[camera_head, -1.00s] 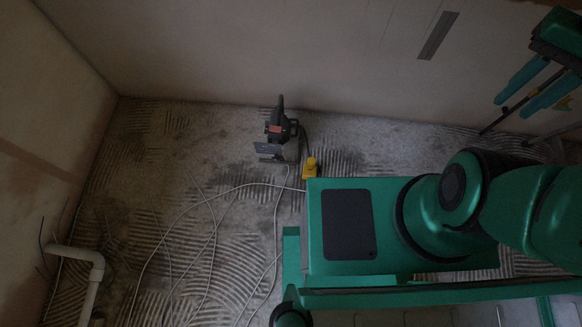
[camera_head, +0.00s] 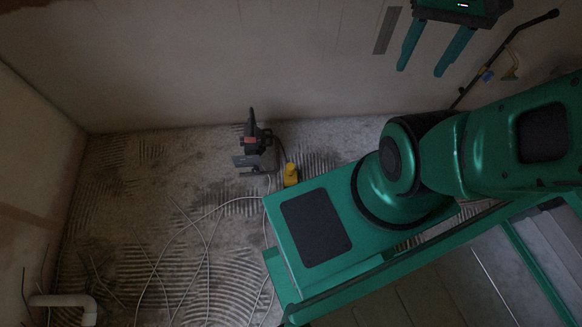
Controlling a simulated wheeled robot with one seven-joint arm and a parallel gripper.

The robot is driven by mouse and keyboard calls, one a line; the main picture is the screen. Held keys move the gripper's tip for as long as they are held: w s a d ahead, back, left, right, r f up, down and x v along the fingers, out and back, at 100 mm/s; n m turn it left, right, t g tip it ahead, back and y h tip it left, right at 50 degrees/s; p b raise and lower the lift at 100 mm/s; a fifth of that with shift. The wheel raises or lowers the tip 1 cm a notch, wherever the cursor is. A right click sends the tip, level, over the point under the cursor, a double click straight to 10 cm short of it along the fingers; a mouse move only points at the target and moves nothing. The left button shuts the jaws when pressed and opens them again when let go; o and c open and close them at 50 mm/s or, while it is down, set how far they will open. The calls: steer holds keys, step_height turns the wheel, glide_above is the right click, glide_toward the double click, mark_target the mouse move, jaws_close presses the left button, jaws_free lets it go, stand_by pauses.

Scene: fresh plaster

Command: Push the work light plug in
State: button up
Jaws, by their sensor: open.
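The black work light (camera_head: 254,140) stands on the floor near the back wall, left of the middle of the view. A dark cord runs from its right side down to a small yellow block (camera_head: 290,174) on the floor beside it. I cannot tell whether this block is a plug, a socket or both, nor whether anything is seated in it. My gripper (camera_head: 421,71) is at the upper right with its two teal fingers apart and nothing between them. In the picture it is well up and to the right of the light and the block.
Thin pale cables (camera_head: 205,240) lie loose over the ridged floor. A white pipe (camera_head: 65,301) bends at the lower left. A dark pole with coloured fittings (camera_head: 503,45) leans at the upper right. A grey strip (camera_head: 386,30) marks the wall. My green base fills the lower right.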

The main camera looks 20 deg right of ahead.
steer(key=w+d+f+n+h, duration=0.15)
steer(key=w+f, duration=0.35)
steer(key=w, duration=0.7)
steer(key=w+a+f+n, duration=0.3)
steer(key=w+f, duration=0.6)
steer(key=f, duration=0.2)
steer(key=w+a+f+n, duration=0.2)
steer(key=w+f, duration=0.7)
steer(key=f, duration=0.3)
steer(key=n+y, duration=0.2)
steer(key=n, duration=0.3)
glide_above(290, 167)
steer(key=shift+h, duration=0.25)
step_height(290, 167, down, 42)
steer(key=shift+d+r, duration=0.15)
step_height(290, 167, down, 10)
steer(key=shift+f, duration=0.1)
